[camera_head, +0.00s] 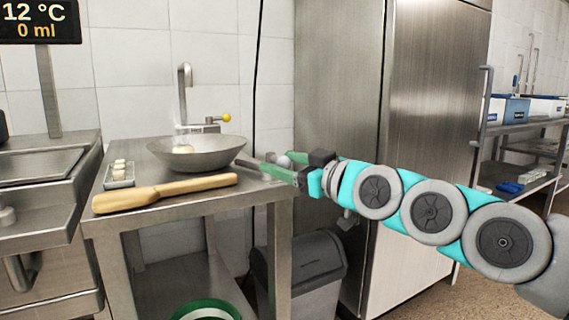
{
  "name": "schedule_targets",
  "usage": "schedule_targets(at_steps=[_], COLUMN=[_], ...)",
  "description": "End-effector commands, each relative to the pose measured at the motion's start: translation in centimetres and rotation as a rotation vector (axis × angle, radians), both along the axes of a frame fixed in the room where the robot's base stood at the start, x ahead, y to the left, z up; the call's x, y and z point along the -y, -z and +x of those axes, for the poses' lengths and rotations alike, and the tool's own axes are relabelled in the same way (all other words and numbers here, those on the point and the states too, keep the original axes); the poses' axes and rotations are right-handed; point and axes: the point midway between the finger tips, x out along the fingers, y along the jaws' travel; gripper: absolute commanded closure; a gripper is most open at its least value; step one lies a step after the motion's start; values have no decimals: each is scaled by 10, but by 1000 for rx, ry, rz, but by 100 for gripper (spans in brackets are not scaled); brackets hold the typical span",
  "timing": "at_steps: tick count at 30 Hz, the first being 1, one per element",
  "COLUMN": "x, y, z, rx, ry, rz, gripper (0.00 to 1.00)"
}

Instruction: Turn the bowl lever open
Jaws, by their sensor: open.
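A metal tap (184,85) stands behind a wide grey metal bowl (197,160) on a steel table. A short lever with a yellow ball (227,117) at its end sticks out to the right at the tap's base, above the bowl's far right rim. A pale, whitish shape shows in the bowl under the spout; I cannot tell what it is. My gripper (262,160) is open, with greenish fingers pointing left over the table's right edge. It is right of the bowl and lower than the lever, apart from the lever. Nothing shows held between the fingers.
A sink (40,170) is at left, a bin (305,265) below, a steel cabinet (430,90) behind my arm. A display (40,21) reads 12 °C, 0 ml.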

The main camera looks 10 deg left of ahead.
Motion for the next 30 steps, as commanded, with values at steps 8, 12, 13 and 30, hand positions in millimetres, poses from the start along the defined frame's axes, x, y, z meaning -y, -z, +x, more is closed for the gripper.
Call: schedule_targets(at_steps=[8, 12, 13, 30], x=[8, 25, 30, 60], y=[0, -2, -2, 0], z=[-6, -20, -23, -50], rx=[1, 4, 4, 1], ry=[1, 4, 4, 0], rz=[1, 5, 5, 1], gripper=[34, 34, 34, 34])
